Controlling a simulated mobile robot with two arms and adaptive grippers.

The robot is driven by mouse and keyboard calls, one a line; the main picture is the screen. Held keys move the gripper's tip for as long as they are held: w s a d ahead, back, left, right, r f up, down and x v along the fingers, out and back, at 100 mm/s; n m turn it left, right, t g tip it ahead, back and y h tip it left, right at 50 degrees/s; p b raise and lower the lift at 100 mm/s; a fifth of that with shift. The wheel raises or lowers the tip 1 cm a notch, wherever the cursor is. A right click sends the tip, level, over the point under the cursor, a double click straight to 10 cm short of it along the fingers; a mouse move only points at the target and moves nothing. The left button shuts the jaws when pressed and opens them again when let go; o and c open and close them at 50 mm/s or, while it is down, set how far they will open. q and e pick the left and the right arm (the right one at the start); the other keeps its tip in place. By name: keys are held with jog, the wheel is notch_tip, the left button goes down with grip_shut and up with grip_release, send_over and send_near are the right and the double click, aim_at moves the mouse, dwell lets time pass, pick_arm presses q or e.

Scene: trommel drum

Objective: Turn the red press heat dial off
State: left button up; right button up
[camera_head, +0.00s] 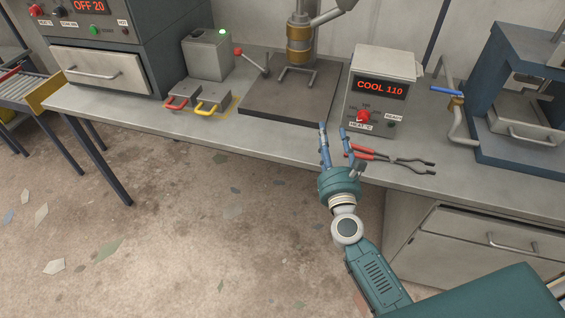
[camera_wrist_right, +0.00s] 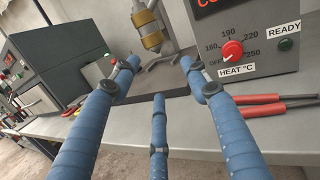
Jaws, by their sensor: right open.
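The red press heat dial (camera_head: 363,116) is on the front of a grey control box (camera_head: 405,62) whose display reads COOL 110. In the right wrist view the dial (camera_wrist_right: 232,50) sits above a HEAT °C label, ringed by OFF, 160, 190, 220 and 250. Its exact setting is too small to tell. My right gripper (camera_head: 334,130) is open and empty in front of the bench edge, left of and below the dial, not touching it. In its wrist view the spread blue fingers (camera_wrist_right: 160,75) show, with the dial to their right. My left gripper is out of view.
Red-handled tongs (camera_head: 385,156) lie on the bench below the box, close to my right gripper. A press with a dark base plate (camera_head: 290,105) stands left of the box. A blue-framed machine (camera_head: 490,90) stands right. A green READY lamp (camera_wrist_right: 286,44) is beside the dial.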

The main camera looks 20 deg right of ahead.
jog(key=s+a+n+g+y, duration=0.1)
jog(key=s+a+n+y, duration=0.1)
jog(key=a+n+y, duration=0.2)
jog(key=s+a+n+y, duration=0.3)
jog(key=a+n+y, duration=0.2)
jog(key=a+n, duration=0.5)
jog(key=shift+a+f+n+g+y, duration=0.3)
jog(key=shift+n+g, duration=0.1)
jog(key=shift+n, duration=0.7)
jog(key=s+d+f+n+g+h, duration=0.1)
jog(key=s+f+n+g, duration=0.3)
jog(key=f, duration=0.9)
jog(key=s+d+f+n+g+h, duration=0.1)
jog(key=s+f+n, duration=0.3)
jog(key=f, duration=0.8)
jog(key=s+d+f+n+g+h, duration=0.1)
jog(key=s+d+f+n+g, duration=0.15)
jog(key=s+f, duration=0.7)
jog(key=s+d+f+n+g+h, duration=0.1)
jog(key=s+f+n+g, duration=0.1)
jog(key=s+f+n, duration=0.2)
jog(key=s+d+f+n+g, duration=0.2)
jog(key=s+f+n+g, duration=0.1)
jog(key=s+f, duration=0.8)
jog(key=s+d+f+n+g+h, duration=0.1)
jog(key=s+f+n, duration=0.5)
jog(key=s, duration=0.9)
jog(key=shift+d+f+g+h, duration=0.3)
jog(key=shift+d+f+g, duration=0.4)
jog(key=shift+g, duration=0.55)
